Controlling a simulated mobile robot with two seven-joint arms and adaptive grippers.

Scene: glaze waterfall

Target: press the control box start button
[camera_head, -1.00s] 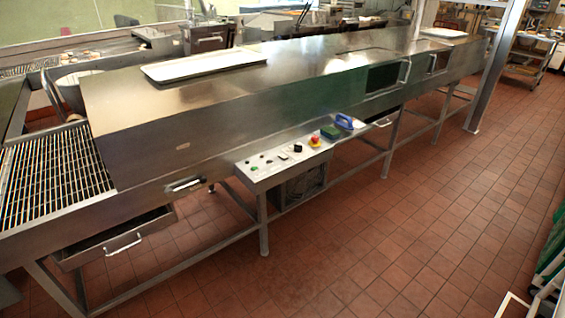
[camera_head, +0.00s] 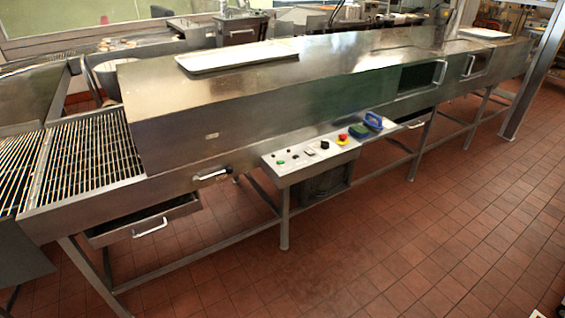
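The control box (camera_head: 300,168) is a pale sloped panel on the front of the long steel machine (camera_head: 290,105). On its face are a small green button (camera_head: 281,162), dark knobs or switches (camera_head: 324,145) and a red button on a yellow base (camera_head: 342,138). Further small controls are too small to tell apart, and no label can be read. Neither of my grippers is in view.
A green block (camera_head: 358,131) and a blue-handled object (camera_head: 374,121) sit right of the controls. An open drawer (camera_head: 145,222) juts out at the lower left. The wire conveyor (camera_head: 85,155) is at the left. The tiled floor (camera_head: 400,250) in front is clear.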

